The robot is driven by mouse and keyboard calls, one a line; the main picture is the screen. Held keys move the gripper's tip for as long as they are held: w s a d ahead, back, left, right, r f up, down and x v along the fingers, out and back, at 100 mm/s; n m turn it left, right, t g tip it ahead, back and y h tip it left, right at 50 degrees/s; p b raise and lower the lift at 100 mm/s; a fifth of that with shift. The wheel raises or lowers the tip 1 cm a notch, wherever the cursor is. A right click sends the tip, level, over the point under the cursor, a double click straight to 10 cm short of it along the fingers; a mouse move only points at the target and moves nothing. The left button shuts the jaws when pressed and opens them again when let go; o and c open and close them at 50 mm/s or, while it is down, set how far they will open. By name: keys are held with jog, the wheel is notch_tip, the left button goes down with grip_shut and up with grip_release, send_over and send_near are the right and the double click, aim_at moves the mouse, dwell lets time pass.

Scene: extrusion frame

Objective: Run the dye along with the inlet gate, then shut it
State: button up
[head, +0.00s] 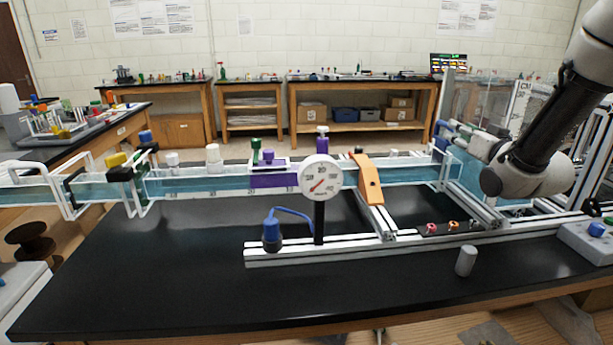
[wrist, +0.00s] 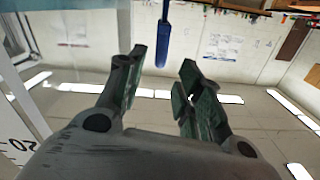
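A clear flume (head: 215,187) holds pale blue water. A purple band (head: 274,180), likely the dye, fills one short stretch left of a round white gauge (head: 320,177). An orange slanted plate (head: 369,180) crosses the channel right of the gauge. Which part is the inlet gate, I cannot tell for sure. In the wrist view my gripper (wrist: 161,75) is open, its two green-padded fingers apart with nothing between them. A blue rod (wrist: 163,40) shows beyond the fingertips.
The black bench top (head: 170,270) is clear at front left.

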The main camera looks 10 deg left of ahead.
aim_at(445, 124)
jog(key=x, duration=0.8)
jog(key=shift+s, duration=0.1)
grip_shut()
dwell(0.5)
